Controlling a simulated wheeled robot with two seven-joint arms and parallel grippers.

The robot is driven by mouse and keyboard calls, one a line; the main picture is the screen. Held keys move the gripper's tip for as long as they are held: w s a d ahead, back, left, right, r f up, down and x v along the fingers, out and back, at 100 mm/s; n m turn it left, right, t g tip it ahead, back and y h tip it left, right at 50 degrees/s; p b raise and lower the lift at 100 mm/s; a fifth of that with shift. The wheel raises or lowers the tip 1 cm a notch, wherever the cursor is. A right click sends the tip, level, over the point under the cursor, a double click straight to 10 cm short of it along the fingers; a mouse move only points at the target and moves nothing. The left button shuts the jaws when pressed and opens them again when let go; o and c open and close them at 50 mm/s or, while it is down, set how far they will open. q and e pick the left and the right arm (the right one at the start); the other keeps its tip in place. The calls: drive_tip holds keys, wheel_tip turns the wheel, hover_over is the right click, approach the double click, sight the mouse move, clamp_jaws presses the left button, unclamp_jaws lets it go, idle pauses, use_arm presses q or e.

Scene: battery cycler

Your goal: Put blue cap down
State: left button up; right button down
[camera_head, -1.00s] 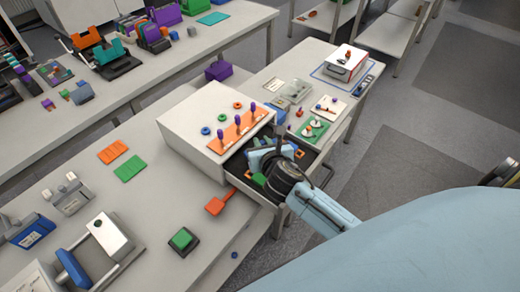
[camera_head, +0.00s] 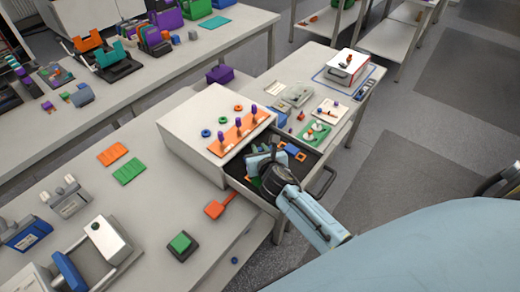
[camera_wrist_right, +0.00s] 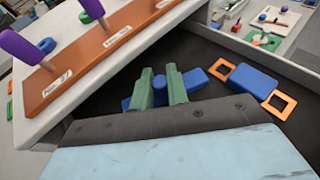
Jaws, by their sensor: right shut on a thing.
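My right gripper (camera_wrist_right: 161,80) is over the open drawer, its two green fingers shut on a small blue cap (camera_wrist_right: 160,88). The cap shows only as a sliver of blue between the fingers. The drawer (camera_wrist_right: 225,120) has a dark floor. On it, a blue block (camera_wrist_right: 195,83) lies behind and beside the right finger, and another blue block (camera_wrist_right: 252,81) lies farther right between two orange square frames (camera_wrist_right: 280,103). I cannot tell whether the cap touches anything below. My left gripper is not in view.
The white cabinet (camera_head: 185,135) stands left of the drawer, with an orange rack (camera_head: 238,133) of purple-handled tools and several rings on top. An orange paddle (camera_head: 215,208) lies at the drawer's near side. The drawer handle (camera_head: 325,182) faces right.

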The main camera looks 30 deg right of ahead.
drive_tip(key=shift+f, duration=0.15)
drive_tip(key=c, duration=1.4)
unclamp_jaws()
drive_tip(key=shift+o, duration=0.2)
drive_tip(key=shift+r, duration=0.25)
drive_tip(key=p+v, duration=0.1)
drive_tip(key=v, duration=1.1)
